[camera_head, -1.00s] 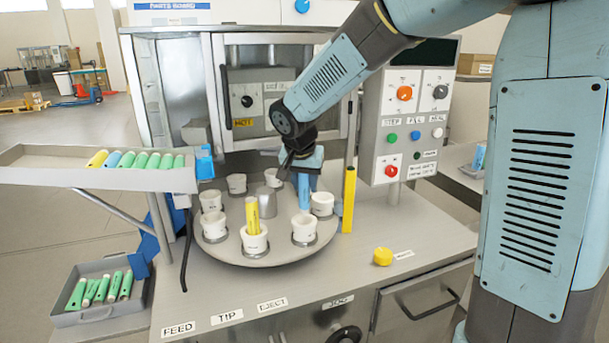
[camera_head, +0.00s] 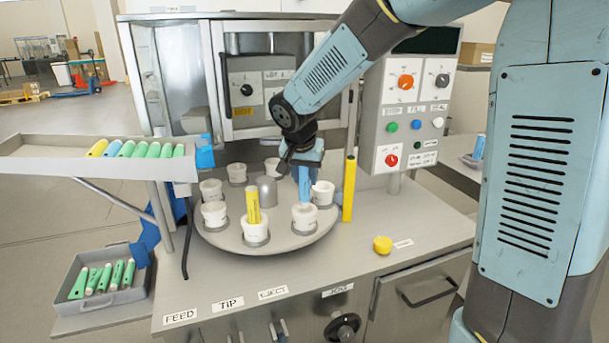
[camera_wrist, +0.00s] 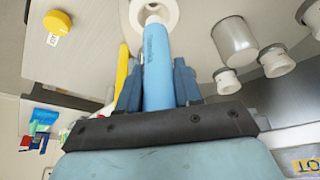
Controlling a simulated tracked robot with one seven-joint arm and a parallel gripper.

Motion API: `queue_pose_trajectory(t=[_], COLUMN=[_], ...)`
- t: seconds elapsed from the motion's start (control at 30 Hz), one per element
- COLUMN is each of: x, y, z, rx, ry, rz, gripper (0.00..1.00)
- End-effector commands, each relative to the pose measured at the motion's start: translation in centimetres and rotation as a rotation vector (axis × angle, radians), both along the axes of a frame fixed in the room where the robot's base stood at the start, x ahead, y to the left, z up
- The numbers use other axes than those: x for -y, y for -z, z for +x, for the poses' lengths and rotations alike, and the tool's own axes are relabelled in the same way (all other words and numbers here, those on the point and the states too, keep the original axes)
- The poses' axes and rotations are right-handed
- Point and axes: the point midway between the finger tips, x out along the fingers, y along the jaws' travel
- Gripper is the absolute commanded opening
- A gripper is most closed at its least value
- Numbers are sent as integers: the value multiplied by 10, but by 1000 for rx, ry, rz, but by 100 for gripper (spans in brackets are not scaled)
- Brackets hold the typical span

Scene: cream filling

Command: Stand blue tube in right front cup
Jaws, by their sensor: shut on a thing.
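The blue tube (camera_head: 304,184) is upright in my gripper (camera_head: 304,168), which is shut on its upper part. Its lower end is at the mouth of the right front cup (camera_head: 304,217), a white cup on the turntable. In the wrist view the blue tube (camera_wrist: 157,65) runs from between my gripper's fingers (camera_wrist: 158,85) to the white cup (camera_wrist: 154,12), its far end at the cup's opening. How deep it sits is hard to tell. A yellow tube (camera_head: 253,204) stands in the front cup (camera_head: 255,230) to the left.
Several empty white cups and a grey metal dome (camera_head: 267,191) share the turntable (camera_head: 222,240). A tall yellow post (camera_head: 349,188) stands close right. A yellow knob (camera_head: 382,244) is on the bench. A rack of tubes (camera_head: 60,168) is left.

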Motion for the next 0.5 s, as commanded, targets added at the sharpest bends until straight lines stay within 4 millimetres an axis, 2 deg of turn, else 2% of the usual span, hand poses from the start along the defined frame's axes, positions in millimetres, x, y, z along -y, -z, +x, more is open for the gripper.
queue_pose_trajectory(t=[0.5], x=[0], y=[6], z=[0], rx=[-1], ry=[0], rz=[-1], gripper=[6])
